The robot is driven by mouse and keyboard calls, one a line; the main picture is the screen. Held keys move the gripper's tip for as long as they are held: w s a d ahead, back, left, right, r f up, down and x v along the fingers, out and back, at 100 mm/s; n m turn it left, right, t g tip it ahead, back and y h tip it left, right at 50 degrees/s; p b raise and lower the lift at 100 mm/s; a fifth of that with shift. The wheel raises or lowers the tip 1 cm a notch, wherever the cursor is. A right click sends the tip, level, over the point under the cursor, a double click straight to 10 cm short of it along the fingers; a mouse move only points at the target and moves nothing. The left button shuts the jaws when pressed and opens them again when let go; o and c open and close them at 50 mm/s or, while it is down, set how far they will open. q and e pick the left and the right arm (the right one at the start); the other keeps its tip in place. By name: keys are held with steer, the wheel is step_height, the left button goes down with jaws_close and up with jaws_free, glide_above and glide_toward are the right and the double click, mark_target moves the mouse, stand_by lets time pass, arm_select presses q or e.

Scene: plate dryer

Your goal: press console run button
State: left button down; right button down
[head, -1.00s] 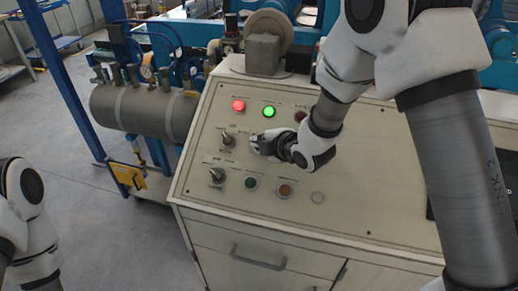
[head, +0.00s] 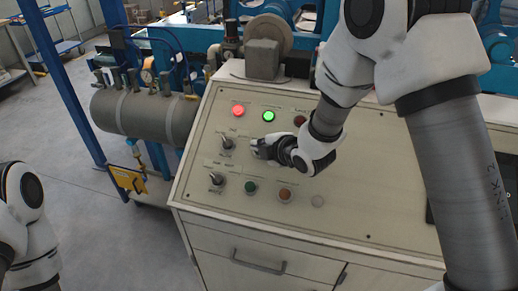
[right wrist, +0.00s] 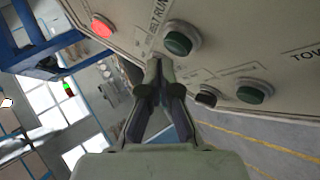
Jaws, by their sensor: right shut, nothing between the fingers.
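The console (head: 385,187) is a cream sloping panel. A lit red button (head: 237,110), a lit green button (head: 268,116) and a dark red button (head: 300,121) line its upper part. Below are selector switches, a dark green button (head: 250,187) and an orange one (head: 285,195). My right gripper (head: 256,148) is shut and empty, over the panel below the lit green button. In the right wrist view its fingertips (right wrist: 158,62) are beside a dark green button (right wrist: 178,43) near a "RUN" label; contact cannot be told. My left gripper is out of view.
A grey motor-like unit (head: 264,62) stands behind the console's top edge. A grey tank (head: 145,115) and a blue post (head: 65,85) are at left. Open grey floor (head: 110,215) lies left of the console.

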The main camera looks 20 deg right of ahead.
stand_by(0.3)
steer(key=shift+w+d+f+b, duration=0.1)
steer(key=shift+w+f+b, duration=0.1)
steer(key=shift+f+b, duration=0.15)
steer(key=shift+w+d+f+b, duration=0.1)
steer(key=shift+d+f+b, duration=0.05)
steer(key=shift+f+b, duration=0.25)
stand_by(0.5)
stand_by(0.4)
steer(key=shift+s+a+r+p, duration=0.15)
steer(key=shift+s+r+p, duration=0.1)
steer(key=shift+r, duration=0.15)
steer(key=shift+s+a+r+p, duration=0.1)
steer(key=shift+r+p, duration=0.1)
steer(key=shift+r, duration=0.2)
steer(key=r+p, duration=0.1)
steer(key=s+a+r, duration=0.1)
steer(key=r, duration=0.1)
steer(key=s+r+p, duration=0.1)
steer(key=shift+a+r+p, duration=0.15)
steer(key=shift+a+p, duration=0.05)
steer(key=shift+p, duration=0.1)
stand_by(0.5)
